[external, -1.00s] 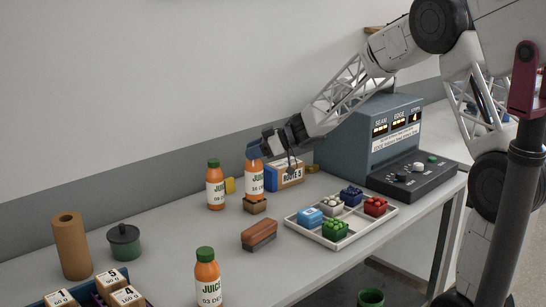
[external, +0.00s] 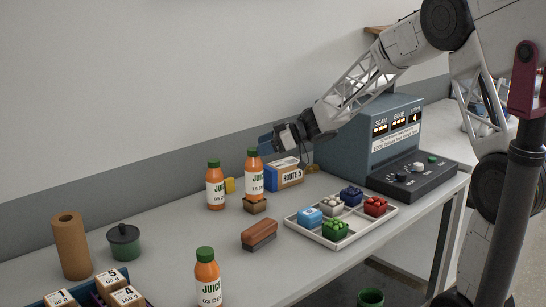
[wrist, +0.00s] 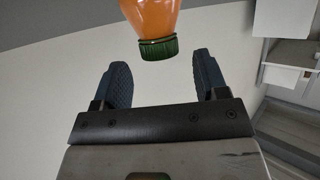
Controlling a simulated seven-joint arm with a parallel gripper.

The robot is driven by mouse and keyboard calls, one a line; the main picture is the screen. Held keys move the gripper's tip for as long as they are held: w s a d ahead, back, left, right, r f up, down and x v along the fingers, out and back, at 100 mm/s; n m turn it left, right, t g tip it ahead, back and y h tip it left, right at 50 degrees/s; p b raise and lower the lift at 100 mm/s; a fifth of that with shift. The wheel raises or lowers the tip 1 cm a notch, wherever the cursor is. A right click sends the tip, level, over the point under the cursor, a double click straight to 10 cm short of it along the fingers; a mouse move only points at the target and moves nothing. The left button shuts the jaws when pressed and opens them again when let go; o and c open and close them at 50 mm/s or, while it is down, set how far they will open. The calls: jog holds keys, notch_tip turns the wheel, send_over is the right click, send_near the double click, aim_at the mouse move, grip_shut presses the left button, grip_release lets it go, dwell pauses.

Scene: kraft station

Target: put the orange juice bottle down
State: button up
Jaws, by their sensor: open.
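Three juice bottles with orange bodies and green caps stand upright in the external view. One juice bottle (external: 254,178) stands on a small brown block (external: 255,205). Another bottle (external: 215,187) is just left of it, and a third bottle (external: 208,279) is at the front. My gripper (external: 276,139) is open, above and a little right of the bottle on the block. In the wrist view, a bottle's green cap and orange neck (wrist: 158,48) show beyond and between my open fingers (wrist: 160,82), with gaps on both sides.
A blue box marked Route 5 (external: 285,174) stands right of the block. A white tray (external: 300,230) holds several coloured pieces. A brown brush-like block (external: 259,235), a green jar (external: 123,243) and a cardboard roll (external: 71,245) stand on the table. A control console (external: 370,150) is behind.

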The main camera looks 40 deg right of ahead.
jog(key=v, duration=0.8)
jog(key=shift+s+d, duration=0.1)
jog(key=shift+r, duration=0.1)
dwell(0.5)
jog(key=s+r+m+t+h, duration=0.4)
jog(key=r+h, duration=0.3)
jog(key=s+m+g+h, duration=0.2)
jog(key=s+m+h, duration=0.25)
jog(key=s, duration=0.45)
jog(key=s+a+f+g, duration=0.2)
jog(key=s+a+g, duration=0.1)
jog(key=s, duration=0.6)
jog(key=s+a+f+g+y, duration=0.1)
jog(key=s+a+f+g, duration=0.1)
jog(key=s, duration=0.7)
jog(key=s+a+f+g+y, duration=0.1)
jog(key=s+a+g, duration=0.3)
jog(key=s, duration=0.5)
jog(key=shift+s+a+f+m, duration=0.35)
jog(key=shift+a+f, duration=0.35)
jog(key=shift+f, duration=0.2)
